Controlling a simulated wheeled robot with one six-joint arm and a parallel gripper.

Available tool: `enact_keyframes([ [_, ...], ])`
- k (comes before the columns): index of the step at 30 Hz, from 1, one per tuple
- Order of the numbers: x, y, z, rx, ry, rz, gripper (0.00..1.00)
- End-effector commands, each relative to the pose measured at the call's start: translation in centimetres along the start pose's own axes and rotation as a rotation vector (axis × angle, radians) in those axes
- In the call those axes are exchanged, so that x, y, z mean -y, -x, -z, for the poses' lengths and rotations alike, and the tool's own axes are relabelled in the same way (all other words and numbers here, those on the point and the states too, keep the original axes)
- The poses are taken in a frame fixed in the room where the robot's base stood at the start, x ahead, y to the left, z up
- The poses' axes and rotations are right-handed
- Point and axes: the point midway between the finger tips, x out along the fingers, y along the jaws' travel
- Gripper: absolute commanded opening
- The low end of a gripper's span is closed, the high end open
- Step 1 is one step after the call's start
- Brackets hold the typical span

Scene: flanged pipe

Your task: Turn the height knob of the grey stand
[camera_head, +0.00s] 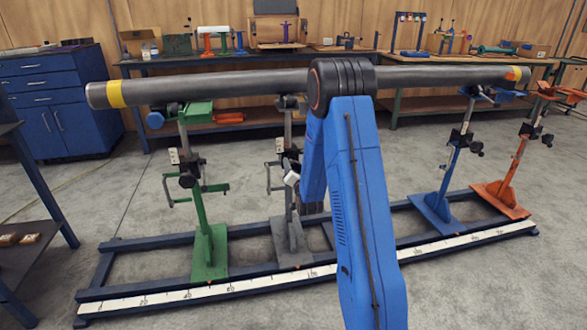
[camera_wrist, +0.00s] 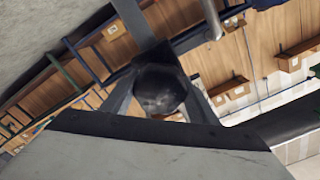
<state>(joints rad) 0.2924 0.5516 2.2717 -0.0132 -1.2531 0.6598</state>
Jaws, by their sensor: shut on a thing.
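The grey stand (camera_head: 289,240) is upright on the rail frame, between the green stand and my blue arm. In the head view my arm partly covers its right side. A dark round knob (camera_wrist: 160,92) fills the middle of the wrist view. My gripper (camera_wrist: 160,105) is shut on this knob, with grey finger parts at its left and right. In the head view the grip itself is mostly hidden behind my arm. How far the knob is turned cannot be told.
A long dark pipe (camera_head: 215,86) with yellow bands lies across the stands, close to my arm. The green stand (camera_head: 208,250) is left; blue (camera_head: 435,205) and orange (camera_head: 502,195) stands are right. A rail frame (camera_head: 150,302) with a white scale runs along the floor.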

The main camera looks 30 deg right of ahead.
Motion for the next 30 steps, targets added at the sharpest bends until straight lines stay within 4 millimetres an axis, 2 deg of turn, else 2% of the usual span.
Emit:
enact_keyframes([
  [17, -0.1, 0.07, -0.06, 0.001, -0.038, -0.002, 0.31],
  [18, -0.1, 0.07, -0.07, 0.002, -0.038, -0.002, 0.58],
  [20, -0.1, 0.07, -0.06, 0.001, -0.038, -0.002, 0.72],
  [30, -0.03, -0.01, -0.03, 0.001, -0.038, -0.001, 0.72],
])
